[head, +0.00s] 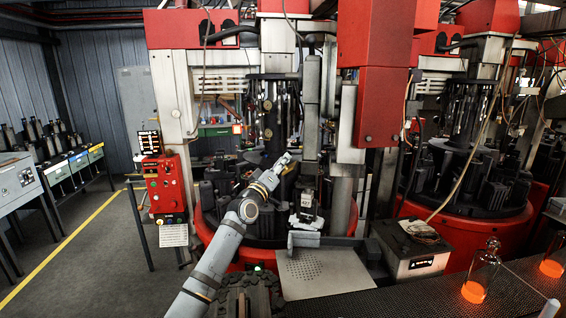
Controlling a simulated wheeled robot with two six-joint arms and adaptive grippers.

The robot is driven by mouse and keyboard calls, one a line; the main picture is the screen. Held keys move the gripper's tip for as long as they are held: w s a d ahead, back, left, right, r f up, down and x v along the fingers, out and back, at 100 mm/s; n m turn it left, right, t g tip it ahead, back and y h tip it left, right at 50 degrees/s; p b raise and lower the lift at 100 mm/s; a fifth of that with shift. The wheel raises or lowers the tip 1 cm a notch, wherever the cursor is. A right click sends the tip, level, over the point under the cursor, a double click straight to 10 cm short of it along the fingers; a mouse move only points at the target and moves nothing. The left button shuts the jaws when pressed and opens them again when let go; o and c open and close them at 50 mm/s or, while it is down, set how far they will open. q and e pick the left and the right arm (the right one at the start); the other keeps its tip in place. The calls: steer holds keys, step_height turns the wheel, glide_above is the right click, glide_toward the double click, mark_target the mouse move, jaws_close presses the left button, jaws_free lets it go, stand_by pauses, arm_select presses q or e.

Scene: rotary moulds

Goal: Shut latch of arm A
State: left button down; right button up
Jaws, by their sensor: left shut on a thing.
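My left gripper (283,164) reaches in from the lower left to the front of the near rotary mould machine (207,225). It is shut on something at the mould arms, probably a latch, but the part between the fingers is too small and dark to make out. Dark mould blocks (215,183) stand around the gripper on the red round base. I cannot tell which of them is arm A, or whether its latch is open or shut. My right gripper is not in view.
A perforated metal plate (325,272) and a grey box (412,255) stand in front of the machine. Glowing orange glass pieces (474,291) are at the lower right. A red control box (165,187) stands left. Floor is clear further left.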

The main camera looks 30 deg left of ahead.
mark_target(284, 172)
arm_select(q)
steer(key=n+y+p, duration=0.1)
steer(key=n, duration=0.1)
steer(key=f+n+y+p, duration=0.1)
steer(key=n, duration=0.1)
steer(key=shift+f+n+t, duration=0.1)
steer(key=shift+n+t, duration=0.2)
steer(key=shift+t, duration=0.1)
steer(key=n+y, duration=0.1)
steer(key=n, duration=0.1)
steer(key=f+n+y+p, duration=0.1)
steer(key=shift+w+d+n+y, duration=0.1)
steer(key=shift+d+n+y, duration=0.1)
steer(key=shift+n+y, duration=0.2)
steer(key=n+y, duration=0.1)
steer(key=f+n+y+p, duration=0.1)
steer(key=n, duration=0.1)
steer(key=shift+d+n, duration=0.2)
steer(key=shift+n, duration=0.1)
steer(key=shift+w+d+f+n+g+y, duration=0.15)
steer(key=shift+n+y, duration=0.2)
steer(key=shift+n, duration=0.3)
steer(key=shift+s+d+f+n+g+y, duration=0.1)
steer(key=shift+n+g+y, duration=0.1)
steer(key=shift+n+y, duration=0.35)
steer(key=shift+w+d+f+n+g+y, duration=0.1)
steer(key=shift+n+g+y, duration=0.1)
steer(key=shift+n, duration=0.6)
steer(key=shift+f, duration=0.1)
